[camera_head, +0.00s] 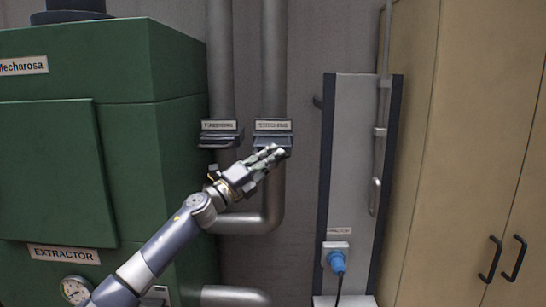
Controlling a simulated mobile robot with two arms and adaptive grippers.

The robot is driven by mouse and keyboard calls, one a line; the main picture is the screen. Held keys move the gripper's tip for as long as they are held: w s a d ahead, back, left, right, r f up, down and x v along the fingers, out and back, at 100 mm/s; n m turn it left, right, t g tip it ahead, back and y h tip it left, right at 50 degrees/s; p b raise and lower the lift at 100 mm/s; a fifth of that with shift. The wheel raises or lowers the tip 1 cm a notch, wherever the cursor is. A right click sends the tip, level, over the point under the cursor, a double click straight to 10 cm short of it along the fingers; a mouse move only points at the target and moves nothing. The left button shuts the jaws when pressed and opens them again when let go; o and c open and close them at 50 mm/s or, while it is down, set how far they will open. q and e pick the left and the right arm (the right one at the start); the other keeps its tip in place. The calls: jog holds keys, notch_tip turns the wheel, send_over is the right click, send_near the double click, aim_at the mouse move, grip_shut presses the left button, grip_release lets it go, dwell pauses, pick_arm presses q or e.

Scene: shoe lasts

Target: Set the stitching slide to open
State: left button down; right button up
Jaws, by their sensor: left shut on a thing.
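Two slides sit on the vertical grey pipes at the back wall, each under a small label. The right slide (273,127) has a label that looks like "STITCHING", though it is blurred. My left gripper (276,152) reaches up from below and is shut on the front edge of this slide. The fingers hide part of the slide's lower front, and I cannot tell how far it is pulled out. The left slide (220,132) stands beside it, apart from my gripper. My right gripper is not in view.
A green extractor cabinet (150,120) with a gauge (75,289) fills the left. A grey panel (352,170) with a blue plug (337,262) stands right of the pipes. Tan cupboard doors (470,150) close off the right. Pipe bends (250,222) run below the slides.

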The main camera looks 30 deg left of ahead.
pick_arm(q)
jog(key=shift+d+f, duration=0.15)
jog(key=shift+d, duration=0.15)
jog(key=c, duration=1.7)
grip_release()
jog(key=shift+w+d, duration=0.1)
jog(key=shift+o, duration=0.2)
jog(key=shift+a, duration=0.25)
jog(key=v, duration=1.1)
jog(key=shift+s, duration=0.45)
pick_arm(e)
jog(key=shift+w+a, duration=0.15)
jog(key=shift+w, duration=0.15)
pick_arm(q)
jog(key=shift+f, duration=0.15)
